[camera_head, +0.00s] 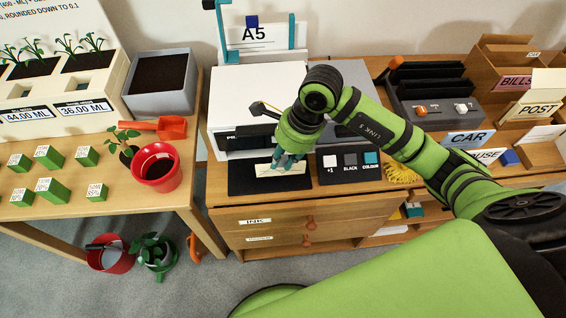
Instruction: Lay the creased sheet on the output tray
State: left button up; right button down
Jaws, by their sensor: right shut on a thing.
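My right gripper (285,163) is at the front of the white printer (228,112), pointing down. Its teal fingers are shut on the creased sheet (267,171), a small cream piece with a faint dark mark. The sheet is over the black output tray (241,184) in front of the printer. I cannot tell whether it touches the tray. The fingers hide the sheet's right part. My left gripper is not in view.
A panel of print buttons (350,161) is right of the tray. An A5 paper holder (263,38) stands behind the printer. A black organiser (432,93) and labelled wooden boxes (517,82) are further right. A red pot (157,171) stands on the left table.

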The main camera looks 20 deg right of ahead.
aim_at(283, 167)
jog(key=shift+f+p, duration=0.35)
jog(key=shift+f, duration=1.55)
jog(key=shift+f, duration=0.1)
jog(key=shift+f, duration=0.15)
jog(key=c, duration=1.1)
grip_release()
jog(key=shift+r, duration=0.2)
jog(key=shift+r, duration=0.2)
jog(key=b+v, duration=0.1)
jog(key=v, duration=1)
jog(key=shift+s+d+r, duration=0.15)
jog(key=shift+d+r, duration=0.1)
jog(key=shift+r, duration=0.1)
